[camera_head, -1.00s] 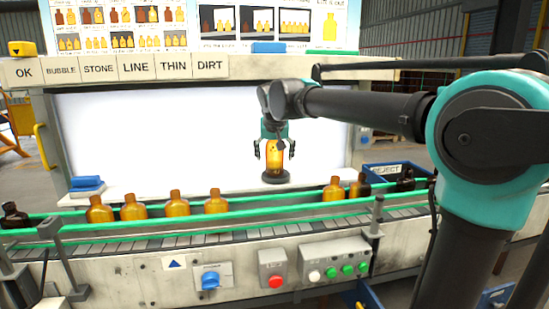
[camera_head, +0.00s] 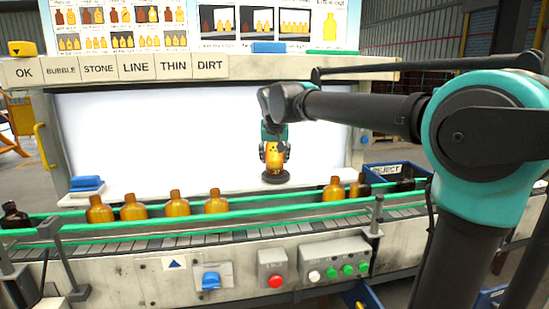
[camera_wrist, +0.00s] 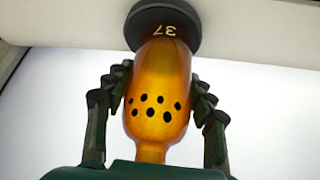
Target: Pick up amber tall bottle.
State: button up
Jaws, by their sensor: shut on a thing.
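The amber tall bottle (camera_head: 273,156) stands upright on a round black stand in front of the white lit panel. In the wrist view the bottle (camera_wrist: 157,95) shows dark spots on its side and the number 37 near its base. My gripper (camera_head: 274,153) is around the bottle from above, with a finger on each side. The bottle's neck is partly hidden by my gripper in the head view.
The round black stand (camera_head: 275,177) is under the bottle. Several amber bottles (camera_head: 134,207) stand on the conveyor (camera_head: 240,231) behind green rails. A blue reject bin (camera_head: 380,170) is at right. A blue block (camera_head: 86,183) lies at left.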

jog(key=shift+r, duration=0.15)
jog(key=shift+r, duration=0.3)
jog(key=shift+s+d+r, duration=0.1)
jog(key=shift+s+d, duration=0.15)
jog(key=shift+s, duration=2.75)
jog(key=shift+s+d+r, duration=0.1)
jog(key=shift+s+d, duration=0.15)
jog(key=shift+s, duration=2.75)
jog(key=shift+s+d+r, duration=0.1)
jog(key=shift+s+d, duration=0.15)
jog(key=shift+s, duration=2.75)
